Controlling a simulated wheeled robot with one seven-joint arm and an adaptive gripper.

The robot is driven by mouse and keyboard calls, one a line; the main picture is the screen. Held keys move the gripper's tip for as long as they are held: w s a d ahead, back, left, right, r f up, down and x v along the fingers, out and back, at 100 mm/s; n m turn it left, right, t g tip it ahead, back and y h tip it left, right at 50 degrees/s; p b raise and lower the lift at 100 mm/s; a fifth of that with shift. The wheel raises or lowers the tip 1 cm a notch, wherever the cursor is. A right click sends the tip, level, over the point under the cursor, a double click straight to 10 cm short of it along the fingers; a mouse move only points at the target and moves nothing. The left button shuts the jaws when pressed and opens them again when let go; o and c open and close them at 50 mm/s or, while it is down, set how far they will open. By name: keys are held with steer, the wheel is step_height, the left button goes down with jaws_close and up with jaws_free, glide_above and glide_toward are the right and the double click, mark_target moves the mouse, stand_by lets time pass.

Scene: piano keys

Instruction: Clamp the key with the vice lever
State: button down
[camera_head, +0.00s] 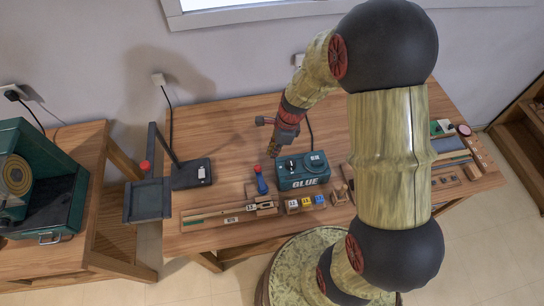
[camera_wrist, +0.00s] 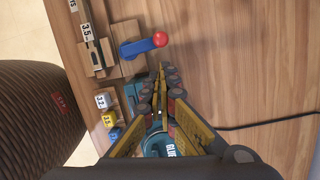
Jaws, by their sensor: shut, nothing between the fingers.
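The vice lever is blue with a red ball end (camera_head: 261,184); it also shows in the wrist view (camera_wrist: 140,46), lying level across the wooden vice block. A key with a white number label (camera_wrist: 88,33) lies in the wooden holder beside the lever; in the head view the long wooden holder (camera_head: 215,223) runs along the table's front left. I cannot tell how tightly the key is held. My gripper (camera_head: 273,153) is shut and empty, pointing down above the table behind the lever. In the wrist view its fingertips (camera_wrist: 161,68) are together, just apart from the red ball.
A teal glue machine (camera_head: 303,172) stands just right of my gripper, with small numbered blocks (camera_head: 306,203) in front. A dark lamp-like stand (camera_head: 190,172) is at the left. Bare table (camera_head: 222,152) lies behind the lever. A cable crosses the table.

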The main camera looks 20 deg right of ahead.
mark_target(255, 168)
steer(key=b+x, duration=0.2)
steer(key=x, duration=0.6)
steer(key=shift+f, duration=0.4)
steer(key=shift+a, duration=0.1)
steer(key=shift+w+a+n, duration=0.15)
steer(key=shift+n, duration=0.25)
